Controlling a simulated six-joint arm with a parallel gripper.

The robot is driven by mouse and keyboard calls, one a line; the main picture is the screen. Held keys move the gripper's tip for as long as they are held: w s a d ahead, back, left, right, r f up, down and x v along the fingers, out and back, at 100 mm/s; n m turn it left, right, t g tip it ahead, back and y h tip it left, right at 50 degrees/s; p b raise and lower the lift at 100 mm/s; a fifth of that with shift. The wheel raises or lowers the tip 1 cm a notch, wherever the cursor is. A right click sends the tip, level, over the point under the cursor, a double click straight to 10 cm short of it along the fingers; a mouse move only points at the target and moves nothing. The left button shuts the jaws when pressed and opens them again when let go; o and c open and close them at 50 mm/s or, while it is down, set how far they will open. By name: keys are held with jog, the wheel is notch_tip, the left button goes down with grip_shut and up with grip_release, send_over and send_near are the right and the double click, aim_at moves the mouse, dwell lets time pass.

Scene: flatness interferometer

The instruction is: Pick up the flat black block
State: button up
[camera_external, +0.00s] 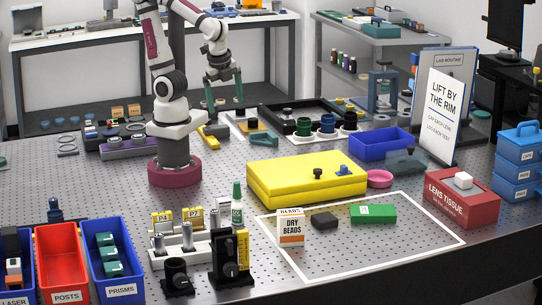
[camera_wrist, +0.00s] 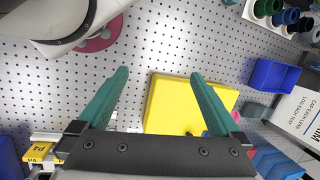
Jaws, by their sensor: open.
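A small flat black block (camera_external: 324,220) lies inside the white outlined rectangle on the perforated table, between the white and orange Dry Beads box (camera_external: 291,228) and a green block (camera_external: 373,213). I cannot make it out in the wrist view. My gripper (camera_external: 225,106) is raised at the back of the table, well behind and left of the black block, with its green fingers pointing down. In the wrist view my gripper (camera_wrist: 159,73) is open with nothing between its fingers, and a yellow case (camera_wrist: 170,105) shows beyond them.
The yellow case (camera_external: 303,183) lies behind the block. A red Lens Tissue box (camera_external: 461,199) and pink dish (camera_external: 378,179) stand to the right. Black mounts (camera_external: 231,262) and a green-capped bottle (camera_external: 237,207) stand left. The outlined area's front is clear.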

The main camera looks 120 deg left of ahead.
jog(key=w+d+f+m+t+y, duration=0.25)
jog(key=w+m, duration=0.35)
jog(key=w, duration=0.5)
jog(key=w+d+f+m+t+y, duration=0.1)
jog(key=w+d+m+t+y, duration=0.2)
jog(key=w+m, duration=0.6)
jog(key=w+d+f+m+t+h, duration=0.2)
jog(key=w+d+f+m+t, duration=0.45)
jog(key=d, duration=0.65)
jog(key=g, duration=0.1)
send_near(324, 216)
jog(key=shift+m+x, duration=0.25)
jog(key=shift+x, duration=0.55)
jog(key=x, duration=0.6)
jog(key=shift+w, duration=0.1)
jog(key=shift+w+a+f, duration=0.2)
jog(key=shift+w+f, duration=0.05)
jog(key=shift+w, duration=0.1)
jog(key=c, duration=1.2)
